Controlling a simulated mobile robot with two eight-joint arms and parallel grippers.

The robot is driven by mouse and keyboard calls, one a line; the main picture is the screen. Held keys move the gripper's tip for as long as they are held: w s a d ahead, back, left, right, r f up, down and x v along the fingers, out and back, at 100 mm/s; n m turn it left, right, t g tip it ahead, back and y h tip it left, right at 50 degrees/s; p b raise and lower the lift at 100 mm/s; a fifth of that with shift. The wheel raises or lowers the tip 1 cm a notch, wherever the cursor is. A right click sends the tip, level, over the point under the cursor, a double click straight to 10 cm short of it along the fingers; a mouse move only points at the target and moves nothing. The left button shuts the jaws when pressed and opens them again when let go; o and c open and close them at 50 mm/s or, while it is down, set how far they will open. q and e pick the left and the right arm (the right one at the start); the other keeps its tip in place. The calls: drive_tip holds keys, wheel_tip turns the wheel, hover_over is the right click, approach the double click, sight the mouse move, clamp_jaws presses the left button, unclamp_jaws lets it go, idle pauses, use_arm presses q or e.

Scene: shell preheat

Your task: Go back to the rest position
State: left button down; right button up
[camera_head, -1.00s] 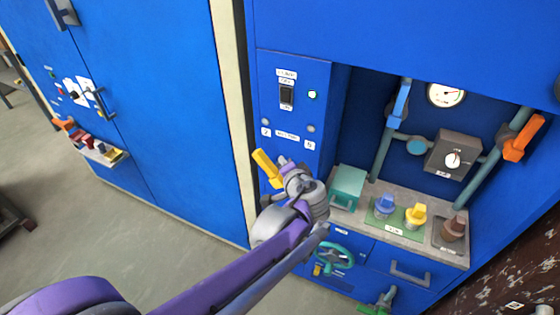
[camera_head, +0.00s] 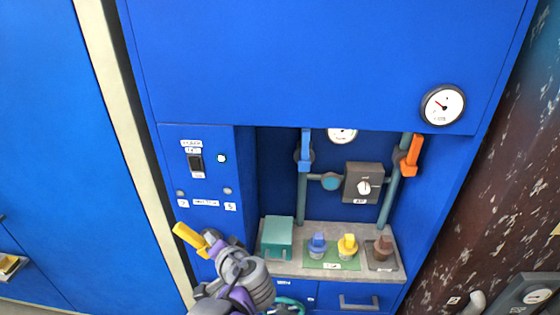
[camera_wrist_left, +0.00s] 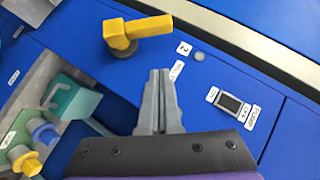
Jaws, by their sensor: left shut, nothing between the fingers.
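My left gripper (camera_head: 222,252) is low in the head view, in front of the blue cabinet's control panel and close to the yellow lever handle (camera_head: 190,238). In the left wrist view its two grey fingers (camera_wrist_left: 161,74) are together with nothing between them. The yellow handle (camera_wrist_left: 140,28) is beyond and above the fingertips there, apart from them in the picture. The arm hides part of the lower panel in the head view. My right gripper is in neither view.
The blue cabinet's panel has a black switch (camera_head: 195,164). Its recess holds a teal box (camera_head: 277,236), blue (camera_head: 318,243), yellow (camera_head: 347,246) and brown (camera_head: 383,248) knobs, and blue and orange pipe levers. A rusty brown surface (camera_head: 500,190) stands at the right.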

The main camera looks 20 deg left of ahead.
use_arm(q)
drive_tip(key=s+d+f+n+g+h, duration=0.2)
drive_tip(key=s+d+f+h, duration=0.8)
drive_tip(key=s+d+f, duration=0.3)
drive_tip(key=shift+s+d+g+h, duration=0.15)
drive_tip(key=shift+s+g+h, duration=0.15)
drive_tip(key=shift+s, duration=0.25)
